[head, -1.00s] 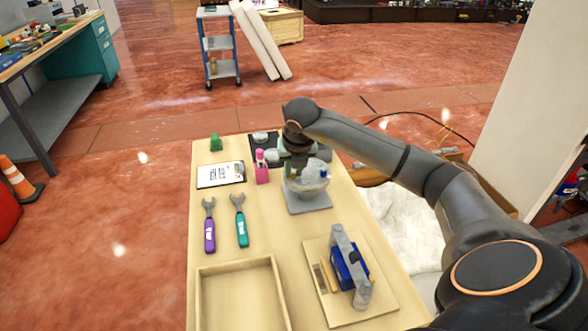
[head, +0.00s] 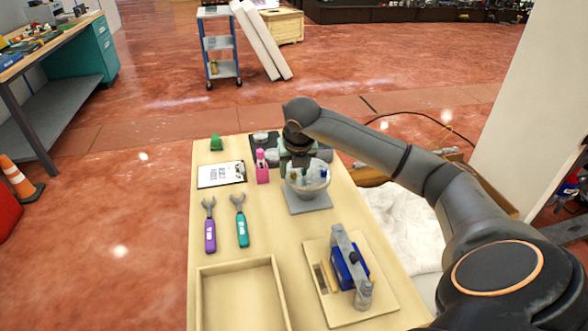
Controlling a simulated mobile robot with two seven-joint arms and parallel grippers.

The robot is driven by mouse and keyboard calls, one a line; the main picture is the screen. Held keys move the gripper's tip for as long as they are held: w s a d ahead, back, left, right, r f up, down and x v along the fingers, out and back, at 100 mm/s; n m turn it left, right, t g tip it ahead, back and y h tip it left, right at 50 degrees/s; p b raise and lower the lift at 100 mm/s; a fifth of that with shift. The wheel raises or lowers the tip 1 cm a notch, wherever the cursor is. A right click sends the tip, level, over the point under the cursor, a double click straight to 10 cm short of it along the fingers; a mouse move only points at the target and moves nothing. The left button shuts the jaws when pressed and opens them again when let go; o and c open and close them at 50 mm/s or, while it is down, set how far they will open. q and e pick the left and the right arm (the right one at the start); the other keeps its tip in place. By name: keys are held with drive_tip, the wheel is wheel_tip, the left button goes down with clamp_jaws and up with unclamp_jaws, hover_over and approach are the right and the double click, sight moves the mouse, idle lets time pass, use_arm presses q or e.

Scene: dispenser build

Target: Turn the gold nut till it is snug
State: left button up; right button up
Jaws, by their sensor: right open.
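I cannot make out the gold nut; it is too small or hidden. A clear bowl-shaped part (head: 311,184) stands on a grey square base (head: 308,203) and has small green and blue pieces in or behind it. A purple wrench (head: 210,232) and a teal wrench (head: 242,229) lie on the table's left side. My left gripper is not in view.
A clipboard (head: 221,174), a pink holder (head: 262,168) and a green object (head: 216,142) are at the back left of the table. An empty wooden tray (head: 205,303) is at the front. A board (head: 382,290) with a blue-and-grey fixture (head: 349,265) is at the front right.

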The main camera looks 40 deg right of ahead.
drive_tip(key=v, duration=1.2)
drive_tip(key=shift+r+p, duration=0.2)
drive_tip(key=shift+p, duration=0.2)
